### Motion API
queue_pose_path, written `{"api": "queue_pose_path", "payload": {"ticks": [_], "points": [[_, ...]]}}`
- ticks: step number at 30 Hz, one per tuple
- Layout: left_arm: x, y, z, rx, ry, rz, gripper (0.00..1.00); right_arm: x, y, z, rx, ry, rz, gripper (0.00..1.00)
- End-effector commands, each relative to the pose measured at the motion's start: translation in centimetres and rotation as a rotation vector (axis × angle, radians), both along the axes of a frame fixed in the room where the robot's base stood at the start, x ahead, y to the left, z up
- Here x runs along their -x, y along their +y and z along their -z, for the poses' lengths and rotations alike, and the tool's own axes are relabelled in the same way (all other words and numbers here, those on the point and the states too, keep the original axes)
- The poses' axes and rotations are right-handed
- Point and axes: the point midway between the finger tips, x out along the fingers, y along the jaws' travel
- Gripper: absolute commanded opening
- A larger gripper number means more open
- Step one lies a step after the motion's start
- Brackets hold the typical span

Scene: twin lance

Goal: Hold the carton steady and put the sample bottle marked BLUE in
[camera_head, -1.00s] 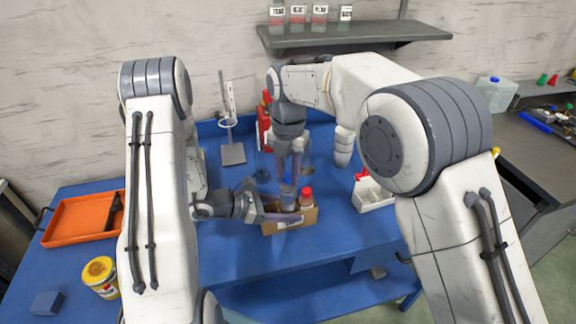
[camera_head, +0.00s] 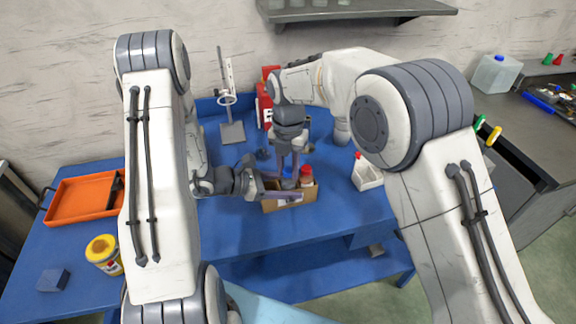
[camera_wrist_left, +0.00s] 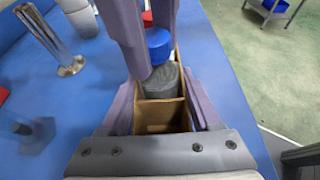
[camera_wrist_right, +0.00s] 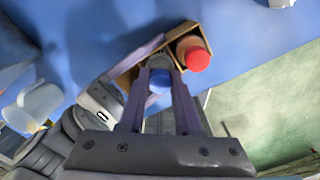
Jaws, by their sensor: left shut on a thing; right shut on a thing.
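The open cardboard carton (camera_head: 270,206) stands on the blue table, with dividers inside. My left gripper (camera_head: 268,192) is shut on it; in the left wrist view its fingers flank the carton (camera_wrist_left: 148,118). A grey bottle with a blue cap (camera_wrist_right: 160,80) is between the fingers of my right gripper (camera_wrist_right: 163,75), which is shut on it. In the left wrist view its grey body (camera_wrist_left: 163,82) is over or in a carton compartment; how deep, I cannot tell. The near compartment looks empty. A red-capped bottle (camera_wrist_right: 193,54) stands in the carton. No label is readable.
A stand (camera_head: 232,132) and a red container (camera_head: 264,110) are behind. An orange tray (camera_head: 85,200), a yellow tub (camera_head: 103,252) and a blue block (camera_head: 53,280) are at left. The front middle of the table is clear.

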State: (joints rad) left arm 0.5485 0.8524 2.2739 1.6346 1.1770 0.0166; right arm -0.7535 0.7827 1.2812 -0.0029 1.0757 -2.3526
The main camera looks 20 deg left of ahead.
Motion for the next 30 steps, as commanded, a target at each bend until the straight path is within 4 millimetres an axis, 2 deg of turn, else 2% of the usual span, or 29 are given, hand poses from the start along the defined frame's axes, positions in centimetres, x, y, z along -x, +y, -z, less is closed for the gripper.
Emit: {"api": "queue_pose_path", "payload": {"ticks": [5,6,8,9,20,23,30], "points": [[0.0,0.0,0.0,0.001,-0.001,0.0,0.1,0.0,0.0,0.0,-0.001,0.0,0.0,0.0],[0.0,0.0,0.0,0.001,-0.001,0.0,0.1,0.0,0.0,0.0,-0.001,0.0,0.0,0.4],[0.0,0.0,0.0,0.001,-0.001,0.0,0.1,0.0,0.0,0.0,-0.001,0.0,0.0,0.62],[0.0,0.0,0.0,0.001,-0.001,0.0,0.1,0.0,0.0,0.0,-0.001,0.0,0.0,0.67],[0.0,0.0,0.0,0.001,-0.001,0.0,0.1,0.0,0.0,-0.5,-0.001,-0.001,0.0,0.67],[0.0,0.0,0.0,0.001,-0.001,0.0,0.1,-0.1,0.1,-1.8,-0.004,-0.004,0.0,0.67],[0.0,0.0,0.0,0.001,-0.001,0.0,0.1,-0.1,0.1,-6.8,-0.004,-0.004,0.0,0.67]]}}
